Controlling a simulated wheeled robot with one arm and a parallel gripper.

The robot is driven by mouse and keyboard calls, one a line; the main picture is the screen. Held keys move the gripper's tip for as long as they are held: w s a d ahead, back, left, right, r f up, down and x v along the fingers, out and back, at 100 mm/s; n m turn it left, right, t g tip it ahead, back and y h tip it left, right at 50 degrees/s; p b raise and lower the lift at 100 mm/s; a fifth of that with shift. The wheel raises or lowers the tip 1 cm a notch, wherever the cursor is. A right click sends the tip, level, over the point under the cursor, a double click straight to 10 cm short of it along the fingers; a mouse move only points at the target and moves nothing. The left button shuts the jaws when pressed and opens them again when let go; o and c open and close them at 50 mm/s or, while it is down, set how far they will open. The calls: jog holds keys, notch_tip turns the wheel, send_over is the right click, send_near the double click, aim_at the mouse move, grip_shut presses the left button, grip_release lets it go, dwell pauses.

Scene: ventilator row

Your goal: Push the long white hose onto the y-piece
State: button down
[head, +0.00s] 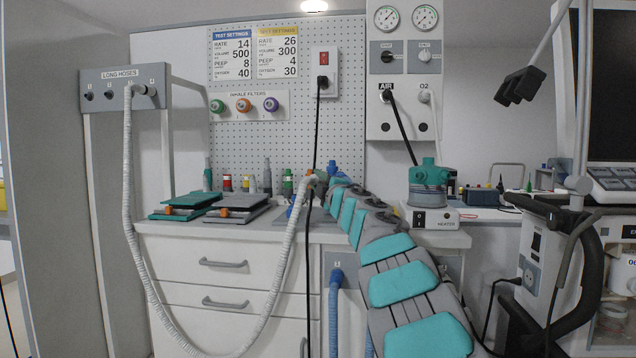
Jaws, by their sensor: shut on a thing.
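The long white hose (128,200) is a ribbed hose. One end is at the hose rack marked LONG HOSES (120,87); it hangs in a deep loop and rises to its other end over the counter. My gripper (319,178), at the far end of my teal and grey arm, is at this raised end and shut on it. The fingers are small and partly hidden by my wrist. Small orange and blue parts show around the gripper. I cannot make out the y-piece clearly or tell whether the hose end touches it.
Teal-topped trays (185,205) lie on the left of the counter, with several small bottles behind. A teal humidifier pot (429,177) stands on the heater (432,217) at right. A black cable (308,270) hangs in front of the drawers. A blue hose (334,310) hangs below.

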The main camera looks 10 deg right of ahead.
jog(key=shift+c, duration=2.2)
grip_release()
